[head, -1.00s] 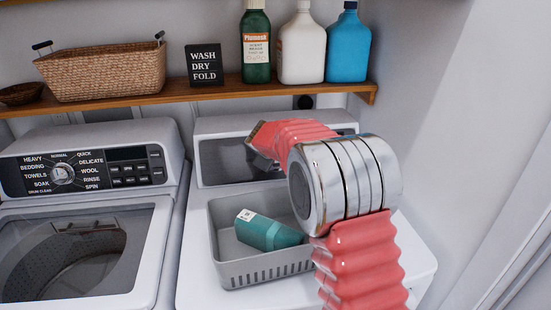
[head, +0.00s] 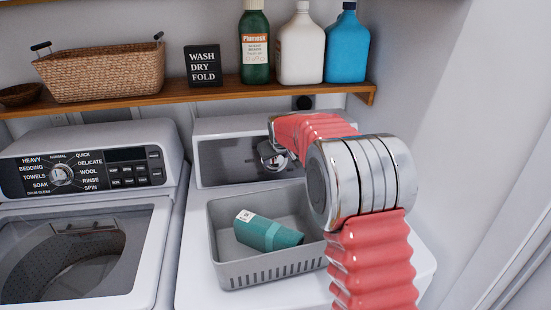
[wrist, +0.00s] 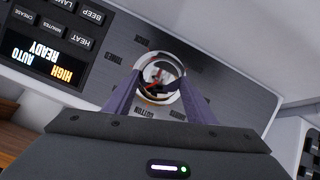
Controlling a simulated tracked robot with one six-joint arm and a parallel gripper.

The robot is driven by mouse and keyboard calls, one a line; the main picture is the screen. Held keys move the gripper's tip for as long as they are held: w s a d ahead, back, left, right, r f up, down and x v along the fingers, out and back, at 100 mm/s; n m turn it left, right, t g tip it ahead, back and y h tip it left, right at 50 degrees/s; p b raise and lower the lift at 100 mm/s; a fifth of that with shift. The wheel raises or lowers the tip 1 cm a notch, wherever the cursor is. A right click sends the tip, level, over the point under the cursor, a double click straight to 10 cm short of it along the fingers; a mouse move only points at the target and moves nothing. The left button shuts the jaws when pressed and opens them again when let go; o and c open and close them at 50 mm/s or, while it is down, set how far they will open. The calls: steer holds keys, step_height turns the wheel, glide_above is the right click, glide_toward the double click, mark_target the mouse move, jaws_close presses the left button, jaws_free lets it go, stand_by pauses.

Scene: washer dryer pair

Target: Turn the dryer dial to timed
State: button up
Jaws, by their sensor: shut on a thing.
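The dryer dial (wrist: 160,75) is a round chrome knob on the dark dryer panel (wrist: 232,92), upside down in the wrist view. A red mark shows on its face. My gripper (wrist: 158,88) is shut on the dial, one purple finger on either side of its rim. A label that looks like TIMED (wrist: 112,55) sits to the left of the dial, and one that looks like COTTON (wrist: 145,112) sits just below it. The fingers cover part of the label ring. In the head view my arm covers the right part of the dryer panel (head: 225,162).
The dryer display (wrist: 45,60) reads HIGH, READY, AUTO, with buttons beside it. A grey basket (head: 232,270) holding a teal bottle (head: 266,232) stands on the dryer top, close to my arm. A wooden shelf (head: 200,97) with bottles hangs above. The washer (head: 90,215) is at left.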

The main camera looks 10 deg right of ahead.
steer(key=m, duration=0.1)
steer(key=m+y, duration=0.1)
steer(key=m, duration=0.1)
steer(key=f+m+y, duration=0.1)
steer(key=m, duration=0.1)
steer(key=shift+s+d, duration=0.2)
steer(key=shift+d, duration=0.1)
steer(key=shift+m+t+y, duration=0.3)
steer(key=shift+m+y, duration=0.5)
steer(key=shift+m, duration=0.7)
steer(key=o, duration=0.7)
steer(key=shift+c, duration=0.2)
steer(key=o, duration=0.4)
steer(key=shift+r, duration=0.15)
steer(key=shift+w, duration=0.1)
steer(key=shift+d+r, duration=0.1)
